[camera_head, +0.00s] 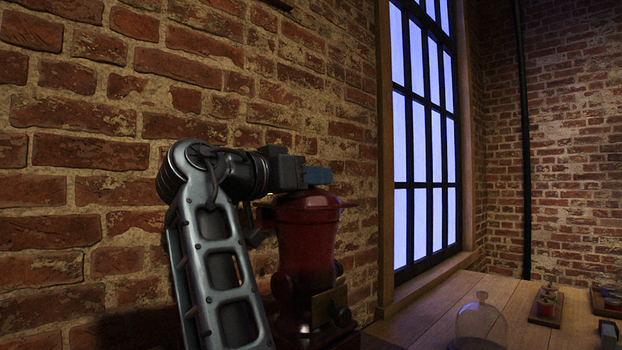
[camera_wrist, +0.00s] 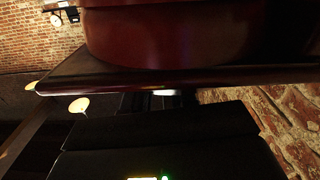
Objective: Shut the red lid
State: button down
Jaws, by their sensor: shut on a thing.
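A dark red, rounded vessel (camera_head: 305,240) stands by the brick wall, with a flared red top, the red lid (camera_head: 308,200), whose seam I cannot make out clearly. My gripper (camera_head: 316,176) is at the upper edge of this red top, its blue-grey end against it. In the wrist view a dark red round body (camera_wrist: 165,38) and a wide flat rim (camera_wrist: 190,76) fill the upper part, right in front of my gripper. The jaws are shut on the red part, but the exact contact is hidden.
A brass-coloured plate (camera_head: 329,305) is on the vessel's lower front. A wooden table (camera_head: 430,305) extends right, carrying a glass dome (camera_head: 482,322) and a small tray (camera_head: 546,307). The brick wall (camera_head: 90,150) is close behind my arm. A barred window (camera_head: 425,130) is right.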

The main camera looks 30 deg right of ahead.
jog(key=c, duration=1)
grip_release()
jog(key=shift+o, duration=0.2)
jog(key=v, duration=0.7)
jog(key=shift+s+a, duration=0.15)
jog(key=shift+a, duration=0.15)
